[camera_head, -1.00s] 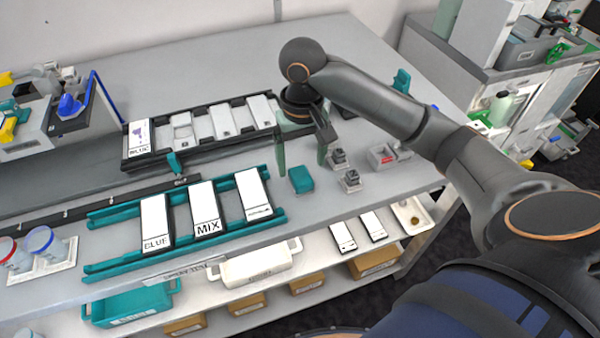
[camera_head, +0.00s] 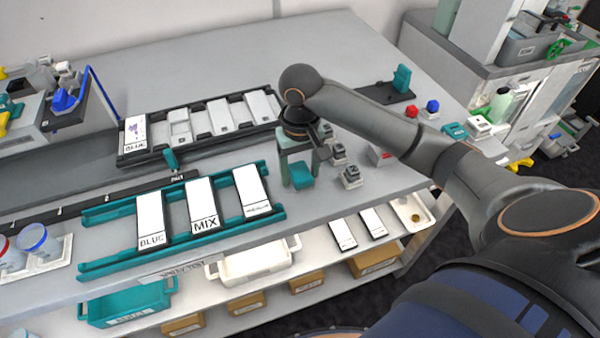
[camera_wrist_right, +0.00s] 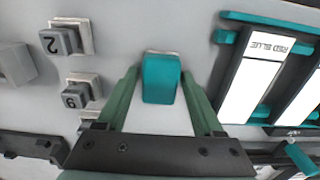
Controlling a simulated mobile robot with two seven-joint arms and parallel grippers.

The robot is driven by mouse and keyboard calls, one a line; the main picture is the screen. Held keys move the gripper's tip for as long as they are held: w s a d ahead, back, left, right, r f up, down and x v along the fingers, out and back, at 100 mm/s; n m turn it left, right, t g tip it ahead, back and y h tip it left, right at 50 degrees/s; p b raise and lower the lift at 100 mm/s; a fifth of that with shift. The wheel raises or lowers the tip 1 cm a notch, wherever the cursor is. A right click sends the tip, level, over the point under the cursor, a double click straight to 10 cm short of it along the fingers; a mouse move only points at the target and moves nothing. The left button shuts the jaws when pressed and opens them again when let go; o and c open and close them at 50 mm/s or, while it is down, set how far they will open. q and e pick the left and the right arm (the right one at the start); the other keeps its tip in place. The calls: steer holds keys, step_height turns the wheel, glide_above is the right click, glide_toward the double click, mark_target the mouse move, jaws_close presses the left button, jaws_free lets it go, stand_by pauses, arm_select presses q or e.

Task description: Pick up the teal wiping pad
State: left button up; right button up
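The teal wiping pad (camera_head: 301,176) lies on the table to the right of the teal rack. In the right wrist view the pad (camera_wrist_right: 160,79) sits between the two green fingers. My right gripper (camera_head: 300,172) reaches down over it. In the right wrist view the gripper (camera_wrist_right: 160,88) is open, with the fingers on both sides of the pad and a visible gap on each side. Whether the fingertips are at the pad's height is hard to tell. My left gripper is not in view.
Small numbered grey blocks (camera_head: 351,176) stand close to the right of the pad. The teal rack (camera_head: 278,213) with white labelled cards is to its left. A black rack (camera_head: 124,160) lies behind. The table's front edge is close.

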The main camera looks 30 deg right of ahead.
mark_target(300, 170)
jaws_close()
stand_by(0.3)
steer(key=shift+r, duration=0.15)
steer(key=shift+r, duration=0.3)
step_height(300, 170, up, 2)
steer(key=shift+r, duration=0.1)
steer(key=s+a+r+p, duration=0.5)
steer(key=s+a+r, duration=0.2)
steer(key=s+r, duration=0.3)
steer(key=shift+s, duration=1.05)
